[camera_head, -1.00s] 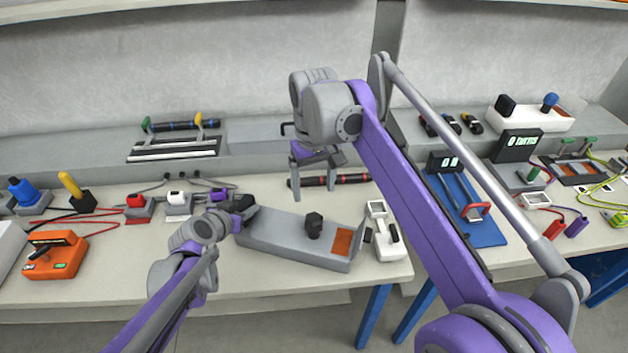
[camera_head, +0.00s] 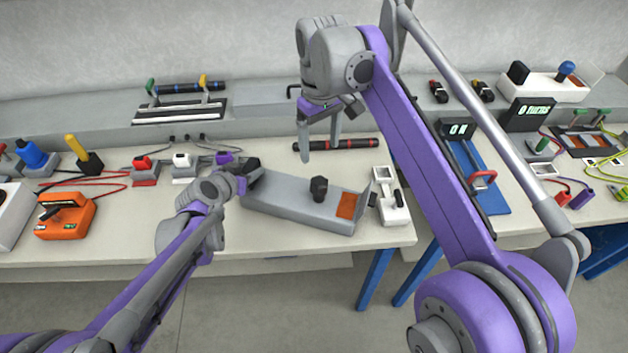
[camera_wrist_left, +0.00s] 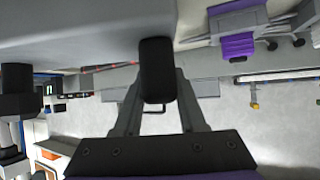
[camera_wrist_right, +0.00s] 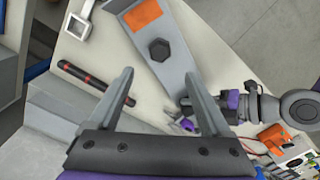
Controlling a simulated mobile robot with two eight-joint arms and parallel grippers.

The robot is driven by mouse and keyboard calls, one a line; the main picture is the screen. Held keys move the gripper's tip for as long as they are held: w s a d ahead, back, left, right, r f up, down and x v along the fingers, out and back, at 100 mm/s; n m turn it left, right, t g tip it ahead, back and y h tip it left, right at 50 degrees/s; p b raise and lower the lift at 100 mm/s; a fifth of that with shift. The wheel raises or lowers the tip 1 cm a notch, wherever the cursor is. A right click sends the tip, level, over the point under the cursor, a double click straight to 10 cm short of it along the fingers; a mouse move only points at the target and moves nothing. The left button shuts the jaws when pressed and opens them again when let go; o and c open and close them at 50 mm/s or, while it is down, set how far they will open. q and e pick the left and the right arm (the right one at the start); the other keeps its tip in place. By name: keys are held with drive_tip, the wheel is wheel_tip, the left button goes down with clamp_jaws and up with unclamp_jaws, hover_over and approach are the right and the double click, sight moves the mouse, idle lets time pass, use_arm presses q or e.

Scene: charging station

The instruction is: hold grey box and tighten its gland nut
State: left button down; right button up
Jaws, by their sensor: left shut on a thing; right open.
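The grey box (camera_head: 280,205) is long and lies on the bench near its front edge, with an orange patch at its right end. A black hexagonal nut (camera_head: 319,188), which looks like the gland nut, stands on its top; it also shows in the right wrist view (camera_wrist_right: 158,49). My left gripper (camera_head: 246,178) is shut on a black block (camera_wrist_left: 157,70) at the box's left end. My right gripper (camera_head: 320,148) is open and empty, pointing down above the bench behind the box. In the right wrist view, the nut lies beyond its open fingers (camera_wrist_right: 158,78).
A white device (camera_head: 393,208) stands close to the box's right end. A black rod with red bands (camera_head: 345,145) lies behind the box. Small red and white connectors (camera_head: 183,165) and an orange device (camera_head: 65,217) are to the left. A blue tool stand (camera_head: 490,195) is to the right.

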sight(319, 181)
wheel_tip(319, 181, down, 12)
drive_tip(key=n, duration=0.9)
drive_tip(key=shift+f, duration=0.1)
clamp_jaws()
idle(0.4)
